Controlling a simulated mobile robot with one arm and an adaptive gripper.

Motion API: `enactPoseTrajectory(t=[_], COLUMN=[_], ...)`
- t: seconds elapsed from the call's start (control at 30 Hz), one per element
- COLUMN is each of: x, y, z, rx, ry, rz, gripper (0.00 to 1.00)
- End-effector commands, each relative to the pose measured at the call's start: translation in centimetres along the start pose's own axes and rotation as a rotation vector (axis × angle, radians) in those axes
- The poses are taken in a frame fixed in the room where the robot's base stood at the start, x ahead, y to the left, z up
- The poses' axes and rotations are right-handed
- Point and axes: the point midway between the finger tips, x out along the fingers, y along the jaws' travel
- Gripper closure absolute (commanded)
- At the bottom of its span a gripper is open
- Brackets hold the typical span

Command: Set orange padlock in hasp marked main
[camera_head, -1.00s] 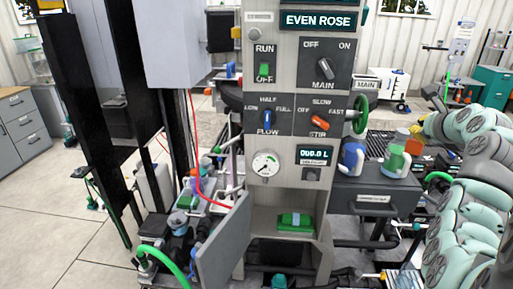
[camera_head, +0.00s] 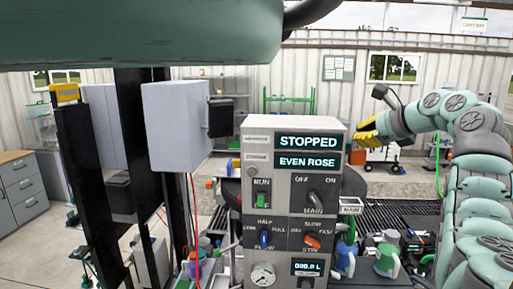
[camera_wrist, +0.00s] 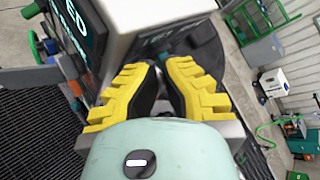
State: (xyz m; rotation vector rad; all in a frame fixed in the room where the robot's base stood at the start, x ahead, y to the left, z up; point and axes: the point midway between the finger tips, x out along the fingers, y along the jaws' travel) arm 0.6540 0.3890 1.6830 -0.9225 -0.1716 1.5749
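I cannot make out an orange padlock in either current view. A white MAIN tag (camera_head: 351,209) shows at the right side of the control panel (camera_head: 281,225) in the head view; the hasp itself is too small to tell. The panel also has a dark MAIN knob (camera_head: 312,197). My gripper (camera_head: 361,135), with yellow fingers, is raised right of the panel top. In the wrist view, my gripper (camera_wrist: 159,68) has a narrow gap between its dark pads and no visible object there; the panel housing lies just beyond the fingertips.
A light grey box (camera_head: 177,125) and black posts stand left of the panel. A green handwheel (camera_head: 347,229) and jugs (camera_head: 387,258) are low on its right. Open floor lies at the far left.

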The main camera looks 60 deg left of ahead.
Motion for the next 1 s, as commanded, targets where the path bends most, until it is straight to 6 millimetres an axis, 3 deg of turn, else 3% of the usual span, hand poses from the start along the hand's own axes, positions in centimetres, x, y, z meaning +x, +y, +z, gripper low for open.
enactPoseTrajectory(t=[0.27, 1.0], x=[0.5, 2.7], y=[1.0, 3.8], z=[-0.2, -3.5], rx=[-0.003, -0.003], ry=[-0.01, -0.009], rz=[0.013, 0.012], gripper=[1.0, 1.0])
